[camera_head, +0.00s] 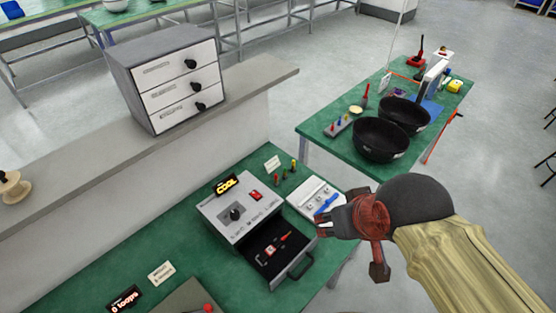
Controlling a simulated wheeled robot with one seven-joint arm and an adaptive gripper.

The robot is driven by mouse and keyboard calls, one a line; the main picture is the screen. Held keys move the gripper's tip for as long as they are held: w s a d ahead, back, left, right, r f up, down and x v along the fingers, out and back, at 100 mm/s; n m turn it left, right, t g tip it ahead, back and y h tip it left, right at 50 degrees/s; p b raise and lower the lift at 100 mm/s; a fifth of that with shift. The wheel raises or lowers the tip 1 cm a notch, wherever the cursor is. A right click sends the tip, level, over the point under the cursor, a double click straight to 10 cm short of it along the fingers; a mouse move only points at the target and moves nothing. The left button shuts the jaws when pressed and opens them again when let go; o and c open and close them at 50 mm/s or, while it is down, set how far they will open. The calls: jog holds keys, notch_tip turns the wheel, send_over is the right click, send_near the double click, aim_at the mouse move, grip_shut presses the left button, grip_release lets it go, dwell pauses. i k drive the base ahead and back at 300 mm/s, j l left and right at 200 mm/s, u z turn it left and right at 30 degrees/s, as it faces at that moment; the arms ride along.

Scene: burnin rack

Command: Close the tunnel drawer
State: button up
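The tunnel is a grey box (236,212) with a black knob and a red switch on top, standing on the green bench. Its drawer (262,250) is pulled out at the front, toward the lower right. The dark tray holds small red and orange items, and its dark bar handle (301,268) is at the outer end. My gripper (322,228) is in the air above and to the right of the drawer, apart from the handle. It seems to hold nothing; its finger gap is too small to make out.
A white tray with a blue item (326,204) lies right of the tunnel. A three-drawer cabinet (168,75) stands on the ledge. Floor is clear between the tables.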

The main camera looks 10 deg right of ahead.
aim_at(297, 246)
jog(key=k+j, duration=0.3)
jog(key=j, duration=0.15)
jog(key=k+j+z, duration=0.15)
jog(key=k+j, duration=0.2)
jog(key=j, duration=0.1)
